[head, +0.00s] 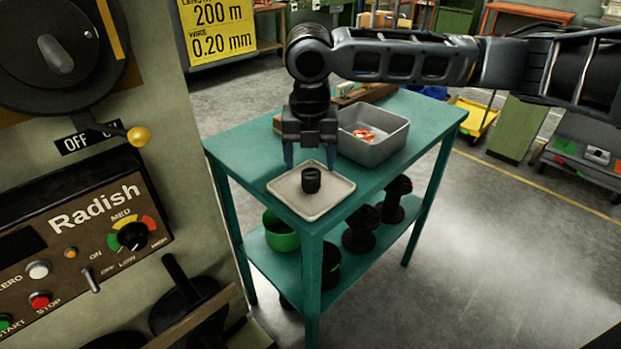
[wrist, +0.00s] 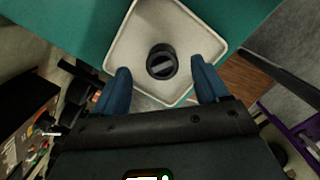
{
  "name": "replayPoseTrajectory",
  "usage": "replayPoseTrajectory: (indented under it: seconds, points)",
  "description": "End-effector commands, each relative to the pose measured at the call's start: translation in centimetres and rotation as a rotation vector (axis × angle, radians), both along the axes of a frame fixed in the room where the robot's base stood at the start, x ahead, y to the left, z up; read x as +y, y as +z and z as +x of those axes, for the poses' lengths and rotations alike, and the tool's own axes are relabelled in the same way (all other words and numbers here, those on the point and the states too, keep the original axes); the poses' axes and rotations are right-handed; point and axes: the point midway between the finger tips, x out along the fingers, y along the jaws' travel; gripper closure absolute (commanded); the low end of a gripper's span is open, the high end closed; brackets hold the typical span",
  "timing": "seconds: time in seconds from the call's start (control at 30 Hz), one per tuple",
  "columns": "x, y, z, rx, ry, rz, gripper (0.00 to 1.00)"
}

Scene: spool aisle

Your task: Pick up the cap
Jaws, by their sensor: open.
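The cap is a small black round piece (head: 311,180) standing on a shallow cream tray (head: 292,201) on the teal table. In the wrist view the cap (wrist: 162,62) shows from above with a bar across its top, inside the tray (wrist: 121,50). My gripper (head: 310,160) is open and points down just above the tray. In the wrist view the blue fingertips of my gripper (wrist: 160,75) lie left and right of the cap, apart from it. I cannot tell the exact height between the fingertips and the cap.
A grey bin (head: 372,148) with orange-red items stands on the table (head: 425,115) behind the tray. The lower shelf holds a green bowl (head: 281,231) and black spools (head: 360,232). A Radish control panel (head: 95,235) stands close on the left.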

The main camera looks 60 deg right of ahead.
Motion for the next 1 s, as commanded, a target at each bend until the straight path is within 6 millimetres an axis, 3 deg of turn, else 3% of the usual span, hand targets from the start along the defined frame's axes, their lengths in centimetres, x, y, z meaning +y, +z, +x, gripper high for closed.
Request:
replayPoseTrajectory:
  seconds: [0.3, 0.6, 1.0]
  points:
    - [-0.2, -4.0, -0.2, 0.001, 0.0, 0.002, 0.26]
    - [-0.2, -4.5, -0.1, -0.002, 0.0, 0.001, 0.27]
    - [-0.2, -4.4, -0.1, -0.002, 0.0, 0.001, 0.65]
